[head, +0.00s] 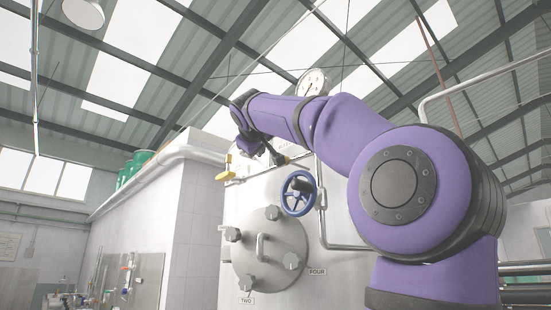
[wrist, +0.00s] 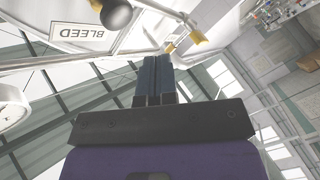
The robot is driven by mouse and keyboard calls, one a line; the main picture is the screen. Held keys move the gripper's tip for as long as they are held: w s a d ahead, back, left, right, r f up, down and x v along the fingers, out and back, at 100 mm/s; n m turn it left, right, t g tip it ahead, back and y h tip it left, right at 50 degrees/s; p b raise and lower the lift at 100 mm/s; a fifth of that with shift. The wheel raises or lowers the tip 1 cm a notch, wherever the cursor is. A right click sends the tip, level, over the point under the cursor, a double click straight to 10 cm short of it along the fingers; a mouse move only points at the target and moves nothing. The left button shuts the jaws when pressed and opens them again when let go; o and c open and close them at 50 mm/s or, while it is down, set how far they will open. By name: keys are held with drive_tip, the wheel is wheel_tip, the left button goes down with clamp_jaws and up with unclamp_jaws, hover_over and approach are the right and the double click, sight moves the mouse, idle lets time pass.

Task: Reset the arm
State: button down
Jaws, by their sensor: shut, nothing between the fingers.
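My purple arm reaches up and to the left across the head view, bent down at its far end. In the wrist view my gripper (wrist: 153,62) has its two dark fingers together, with nothing between them. The fingertips point toward a yellow-handled fitting (wrist: 185,42) on pale pipework; I cannot tell the gap. In the head view my gripper is small against the vessel and hard to make out.
A white vessel has a round hatch (head: 270,255) with several clamp knobs, a blue handwheel (head: 298,193), a yellow handle (head: 226,169) and a gauge (head: 313,83). The wrist view shows a BLEED sign (wrist: 84,32) beside a black ball knob (wrist: 115,14). Pipes run nearby.

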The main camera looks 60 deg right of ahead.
drive_tip(key=shift+w+a, duration=0.2)
drive_tip(key=shift+a, duration=0.55)
drive_tip(key=a+f+n+y, duration=0.1)
drive_tip(key=a+f+y, duration=0.4)
drive_tip(key=f, duration=0.8)
drive_tip(key=a+f+n+y, duration=0.1)
drive_tip(key=a+f+y, duration=0.35)
drive_tip(key=f, duration=0.75)
drive_tip(key=s+a+f+g+y, duration=0.1)
drive_tip(key=s+a+f, duration=0.3)
drive_tip(key=f, duration=0.6)
drive_tip(key=s+a+f+g+y, duration=0.1)
drive_tip(key=s+a+f+y, duration=0.1)
drive_tip(key=a+f, duration=0.4)
drive_tip(key=s+a+f+g+y, duration=0.2)
drive_tip(key=s+a+f, duration=0.3)
drive_tip(key=f, duration=0.8)
drive_tip(key=shift+s+a+f, duration=0.3)
drive_tip(key=shift+s+f, duration=0.05)
drive_tip(key=shift+f, duration=0.05)
